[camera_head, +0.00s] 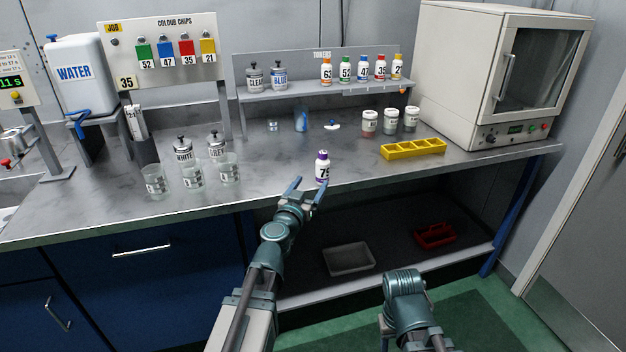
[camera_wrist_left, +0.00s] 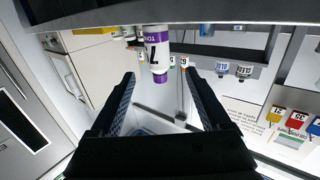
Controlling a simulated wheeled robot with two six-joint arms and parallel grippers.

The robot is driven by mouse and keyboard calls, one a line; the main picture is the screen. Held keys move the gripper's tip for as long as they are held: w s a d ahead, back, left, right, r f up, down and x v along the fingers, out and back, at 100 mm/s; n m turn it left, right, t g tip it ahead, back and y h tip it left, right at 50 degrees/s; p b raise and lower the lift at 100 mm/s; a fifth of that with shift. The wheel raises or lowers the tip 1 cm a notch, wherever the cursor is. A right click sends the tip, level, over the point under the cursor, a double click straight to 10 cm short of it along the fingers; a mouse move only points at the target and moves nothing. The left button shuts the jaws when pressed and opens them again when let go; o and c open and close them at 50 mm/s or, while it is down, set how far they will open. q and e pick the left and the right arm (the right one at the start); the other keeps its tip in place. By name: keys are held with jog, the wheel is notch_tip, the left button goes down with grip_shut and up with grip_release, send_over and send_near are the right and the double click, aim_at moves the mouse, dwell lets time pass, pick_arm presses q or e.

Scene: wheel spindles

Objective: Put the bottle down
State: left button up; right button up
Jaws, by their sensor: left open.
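The bottle is small and white with a purple cap and a label reading 75 (camera_head: 322,170). It stands upright on the grey counter (camera_head: 265,178) close to its front edge. My left gripper (camera_head: 308,186) is open just in front of the bottle, at the counter edge. In the left wrist view, which looks upside down, the bottle (camera_wrist_left: 157,52) shows beyond the gap between the open fingers (camera_wrist_left: 160,88), with nothing held. My right arm shows at the lower right of the head view, but its gripper is not visible.
White and grey pots with glass beakers (camera_head: 191,175) stand to the left. A yellow divided tray (camera_head: 413,149) and several lidded jars (camera_head: 370,123) are to the right. A toner shelf (camera_head: 310,88) holds several bottles behind. Counter around the bottle is clear.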

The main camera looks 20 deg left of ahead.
aim_at(321, 170)
pick_arm(q)
jog(key=shift+o, duration=0.4)
jog(key=shift+s, duration=0.3)
jog(key=w, duration=0.5)
jog(key=shift+w+d+r, duration=0.1)
jog(key=shift+w+d, duration=0.25)
jog(key=shift+w, duration=0.05)
pick_arm(e)
jog(key=shift+w+d+r, duration=0.1)
jog(key=shift+w+d, duration=0.15)
jog(key=shift+w, duration=0.45)
pick_arm(q)
jog(key=shift+w, duration=0.1)
